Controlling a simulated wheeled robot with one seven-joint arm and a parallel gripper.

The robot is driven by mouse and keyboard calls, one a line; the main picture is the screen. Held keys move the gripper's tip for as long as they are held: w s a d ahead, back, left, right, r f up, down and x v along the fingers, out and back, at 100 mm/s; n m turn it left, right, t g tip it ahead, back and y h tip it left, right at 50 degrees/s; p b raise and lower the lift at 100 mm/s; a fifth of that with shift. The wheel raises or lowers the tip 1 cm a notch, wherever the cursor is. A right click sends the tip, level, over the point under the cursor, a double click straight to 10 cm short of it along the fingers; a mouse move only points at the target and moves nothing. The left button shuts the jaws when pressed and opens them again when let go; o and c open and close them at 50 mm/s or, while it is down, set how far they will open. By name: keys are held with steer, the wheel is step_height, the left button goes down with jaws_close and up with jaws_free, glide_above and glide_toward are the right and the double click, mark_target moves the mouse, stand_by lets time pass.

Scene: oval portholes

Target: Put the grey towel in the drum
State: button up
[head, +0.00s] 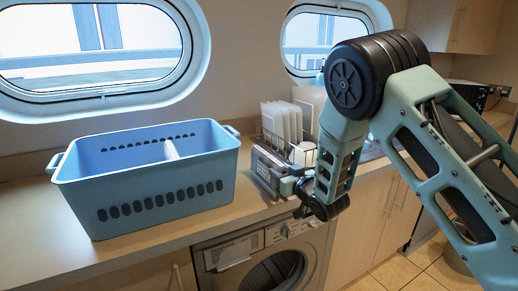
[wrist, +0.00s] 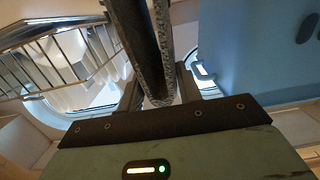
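I cannot see a grey towel in either view. A blue basket (head: 145,195) with slotted sides stands on the counter, and its floor is mostly hidden by its front wall. A washing machine (head: 232,252) sits under the counter, with its dark round front (head: 275,272) partly cut off by the picture edge; the drum inside cannot be made out. My gripper (wrist: 158,95) is over the counter, between the basket and the dish rack. Its dark fingers lie close together with nothing clearly held. The basket also shows at the right in the wrist view (wrist: 255,50).
A wire dish rack (head: 285,140) with white plates (head: 281,120) stands right of the basket, close to my gripper; it also shows in the wrist view (wrist: 65,60). Oval portholes (head: 90,45) are in the wall behind. The counter (head: 30,235) in front of the basket is bare.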

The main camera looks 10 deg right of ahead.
mark_target(282, 166)
steer(key=shift+r+p, duration=0.55)
steer(key=shift+r, duration=1)
